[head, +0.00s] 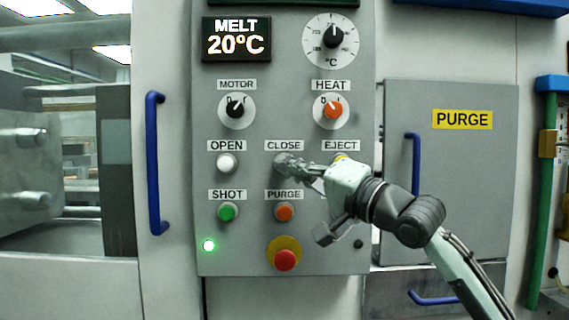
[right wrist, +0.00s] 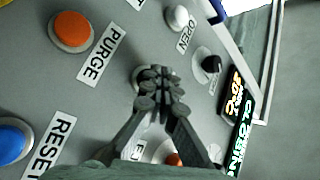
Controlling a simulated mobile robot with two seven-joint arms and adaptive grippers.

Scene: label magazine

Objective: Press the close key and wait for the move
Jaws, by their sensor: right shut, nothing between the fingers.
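The grey control panel (head: 300,120) faces me. The CLOSE label (head: 284,146) is in its middle row. My right gripper (head: 285,163) is shut and empty, its fingertips directly under that label, over the spot of the close key. The fingers hide the key, so I cannot tell whether it is pressed in. In the right wrist view the shut fingertips (right wrist: 158,85) are at the panel face, and contact cannot be made out for sure. Green lettering (right wrist: 238,142) at the right edge of that view seems to read CLOSING. My left gripper is not in view.
Close by are the white OPEN button (head: 227,163), green SHOT button (head: 228,212), orange PURGE button (head: 284,212) and red emergency button (head: 285,260). The EJECT button is mostly behind my gripper. A display (head: 236,40) reads MELT 20°C. A blue handle (head: 155,163) stands left.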

